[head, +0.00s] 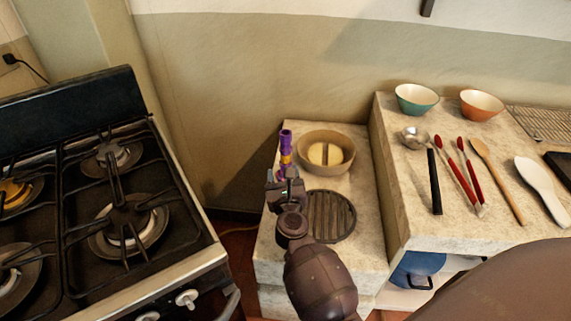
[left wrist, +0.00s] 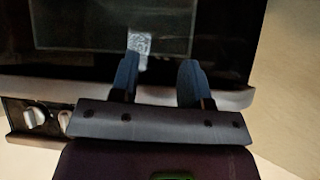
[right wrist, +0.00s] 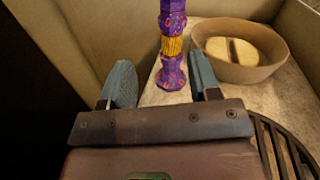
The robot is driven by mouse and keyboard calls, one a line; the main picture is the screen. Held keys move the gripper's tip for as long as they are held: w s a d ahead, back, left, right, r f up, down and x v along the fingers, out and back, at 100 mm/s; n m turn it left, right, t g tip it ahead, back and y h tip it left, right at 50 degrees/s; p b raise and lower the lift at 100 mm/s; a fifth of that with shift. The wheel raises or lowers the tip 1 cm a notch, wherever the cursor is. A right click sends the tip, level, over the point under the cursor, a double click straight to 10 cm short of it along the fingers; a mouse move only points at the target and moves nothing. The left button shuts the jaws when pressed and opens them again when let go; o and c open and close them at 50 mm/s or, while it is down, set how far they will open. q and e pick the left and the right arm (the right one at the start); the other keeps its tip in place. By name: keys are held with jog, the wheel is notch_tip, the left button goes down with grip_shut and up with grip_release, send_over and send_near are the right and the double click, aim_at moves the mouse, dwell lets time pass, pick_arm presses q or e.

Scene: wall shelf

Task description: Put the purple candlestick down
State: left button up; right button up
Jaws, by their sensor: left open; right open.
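The purple candlestick (head: 286,142), with a yellow band in its middle, stands upright on the lower stone counter (head: 258,262) near its left edge. It also shows in the right wrist view (right wrist: 172,45), with its base on the counter. My right gripper (head: 285,174) is open and just in front of the candlestick. In the right wrist view its fingers (right wrist: 160,82) are spread, and the candlestick's base shows between and beyond their tips. I cannot tell if a finger touches it. My left gripper (left wrist: 160,75) is open and empty in front of the dark oven front.
A tan bowl (head: 350,158) stands right of the candlestick, and a round black grate (head: 331,216) lies in front of it. The stove (head: 130,225) is at left, across a gap. The higher counter (head: 395,165) at right holds bowls and several utensils.

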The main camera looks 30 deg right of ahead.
aim_at(283, 157)
jog(key=shift+w+d+f+m+g+h, duration=0.15)
jog(key=shift+w+f+m+g+h, duration=0.15)
jog(key=shift+m, duration=0.3)
jog(key=shift+w+d+f+m+g+h, duration=0.15)
jog(key=shift+m+g+h, duration=0.2)
jog(key=shift+m, duration=0.25)
jog(key=x, duration=0.5)
jog(key=shift+d+b+x, duration=0.15)
jog(key=shift+b+x, duration=0.05)
jog(key=shift+x, duration=1.2)
jog(key=shift+d+b+x, duration=0.15)
jog(key=shift+b+x, duration=0.05)
jog(key=shift+x, duration=1.2)
jog(key=shift+s+r, duration=0.15)
jog(key=shift+r, duration=0.05)
grip_shut()
